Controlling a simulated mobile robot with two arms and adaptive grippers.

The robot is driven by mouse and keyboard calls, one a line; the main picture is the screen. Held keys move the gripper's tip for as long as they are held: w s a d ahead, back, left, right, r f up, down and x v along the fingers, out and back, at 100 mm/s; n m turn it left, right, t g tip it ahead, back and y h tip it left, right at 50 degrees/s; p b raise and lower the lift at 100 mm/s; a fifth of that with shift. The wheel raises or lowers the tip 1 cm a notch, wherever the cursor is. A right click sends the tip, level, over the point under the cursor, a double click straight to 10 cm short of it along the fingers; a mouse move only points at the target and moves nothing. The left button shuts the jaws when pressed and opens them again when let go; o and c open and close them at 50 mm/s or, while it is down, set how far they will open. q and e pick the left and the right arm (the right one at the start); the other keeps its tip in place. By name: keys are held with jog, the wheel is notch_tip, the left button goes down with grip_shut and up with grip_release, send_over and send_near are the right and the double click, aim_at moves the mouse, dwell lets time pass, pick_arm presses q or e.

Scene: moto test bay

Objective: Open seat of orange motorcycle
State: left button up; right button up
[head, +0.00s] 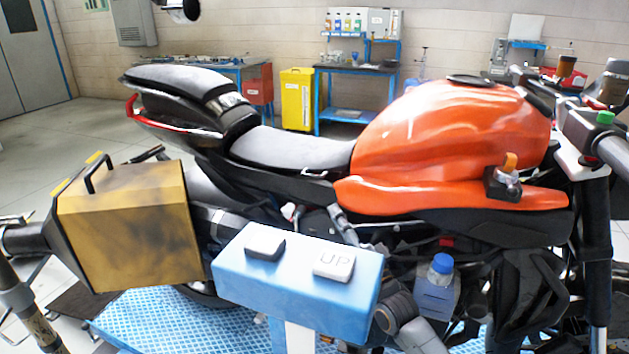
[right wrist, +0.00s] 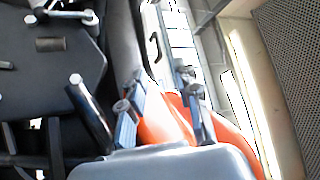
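The orange motorcycle (head: 450,130) stands side-on in the head view, its tail to the left. Its grey-black rider seat (head: 290,150) lies behind the orange tank, and the raised rear seat (head: 190,86) sits behind that. No gap under either seat can be made out. An orange surface (right wrist: 165,118) shows behind the fingers; contact cannot be told. My left gripper is not in view.
A yellow-brown case (head: 130,230) is at the lower left. A blue control box (head: 300,280) with an UP button stands in front of the motorcycle. A yellow bin (head: 297,100) and blue shelving (head: 345,115) stand at the back.

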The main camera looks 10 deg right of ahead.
jog(key=x, duration=1.2)
jog(key=shift+f+p, duration=0.15)
jog(key=shift+p, duration=0.25)
grip_shut()
